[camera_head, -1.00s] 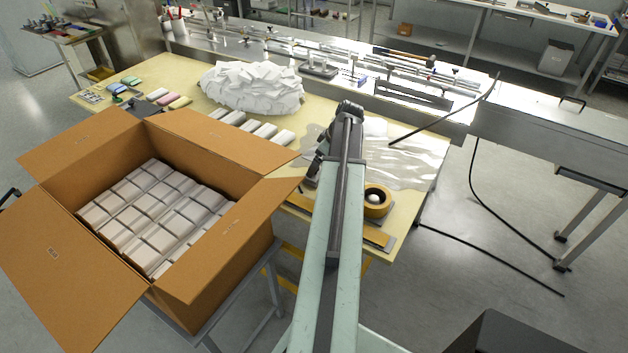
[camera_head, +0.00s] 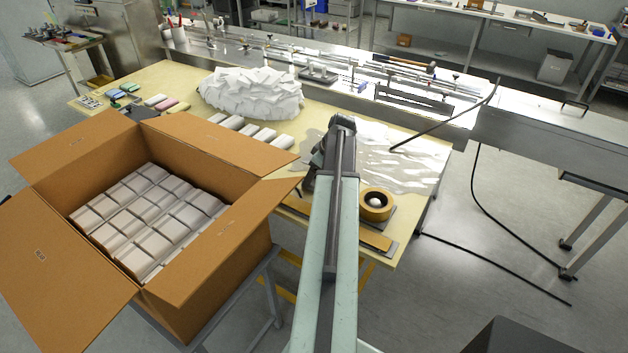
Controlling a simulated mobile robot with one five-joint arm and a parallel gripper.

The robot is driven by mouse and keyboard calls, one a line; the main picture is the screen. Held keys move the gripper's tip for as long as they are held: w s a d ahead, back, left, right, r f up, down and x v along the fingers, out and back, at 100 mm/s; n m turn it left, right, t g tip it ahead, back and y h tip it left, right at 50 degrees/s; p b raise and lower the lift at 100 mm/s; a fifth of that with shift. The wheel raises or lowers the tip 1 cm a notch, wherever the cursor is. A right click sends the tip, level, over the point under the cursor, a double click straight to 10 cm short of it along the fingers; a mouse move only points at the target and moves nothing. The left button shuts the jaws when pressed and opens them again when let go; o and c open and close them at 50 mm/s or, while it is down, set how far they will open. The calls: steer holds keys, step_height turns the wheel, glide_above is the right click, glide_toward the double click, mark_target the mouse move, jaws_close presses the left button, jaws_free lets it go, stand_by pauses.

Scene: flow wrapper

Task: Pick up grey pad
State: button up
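Small pads lie at the far left of the yellow table (camera_head: 400,235). A pale grey or whitish pad (camera_head: 155,100) lies there beside a pink pad (camera_head: 166,104); a darker, nearly black pad (camera_head: 139,113) lies nearer the box. I cannot tell for sure which one is the grey pad. My gripper (camera_head: 318,165) is at the far end of my arm, above the middle of the table, right of the pads and well apart from them. Its fingertips are mostly hidden by the arm, so its opening does not show.
An open cardboard box (camera_head: 225,155) filled with white packs stands at front left, its flaps spread. A white heap (camera_head: 250,92) and a row of pale blocks (camera_head: 265,135) lie on the table. A tape roll (camera_head: 377,204) is right of my arm. The long machine (camera_head: 440,110) runs behind.

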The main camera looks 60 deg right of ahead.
step_height(320, 180, up, 7)
steer(key=p, duration=0.7)
steer(key=shift+w+d+r, duration=0.1)
steer(key=shift+d+r, duration=0.05)
steer(key=shift+w+d+r+p, duration=0.15)
steer(key=shift+d+r+p, duration=0.1)
steer(key=shift+p, duration=0.1)
steer(key=w+d, duration=1.2)
steer(key=d, duration=0.2)
steer(key=shift+d+f+b, duration=0.4)
